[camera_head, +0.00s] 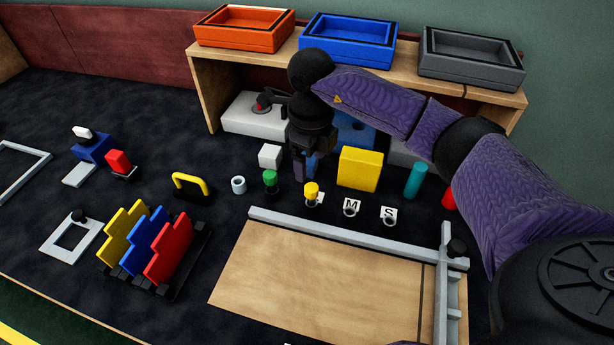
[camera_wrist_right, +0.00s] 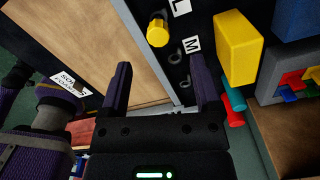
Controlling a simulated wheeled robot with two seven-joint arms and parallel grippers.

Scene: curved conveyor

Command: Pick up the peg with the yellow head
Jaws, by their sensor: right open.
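The peg with the yellow head (camera_head: 311,190) stands on the dark mat behind the wooden board, in a row of small items with letter labels. It also shows in the right wrist view (camera_wrist_right: 157,32), beyond the fingertips. My right gripper (camera_head: 304,167) is above the mat, behind the peg and a little left of it in the head view. Its two fingers are spread in the right wrist view (camera_wrist_right: 162,80), with nothing between them. The gripper and peg are apart.
A green-headed peg (camera_head: 270,181) stands left of the yellow one. A yellow block (camera_head: 360,169) and a teal cylinder (camera_head: 415,180) stand to the right. The wooden board (camera_head: 310,280) with grey rails lies in front. A shelf with orange, blue and grey trays is behind.

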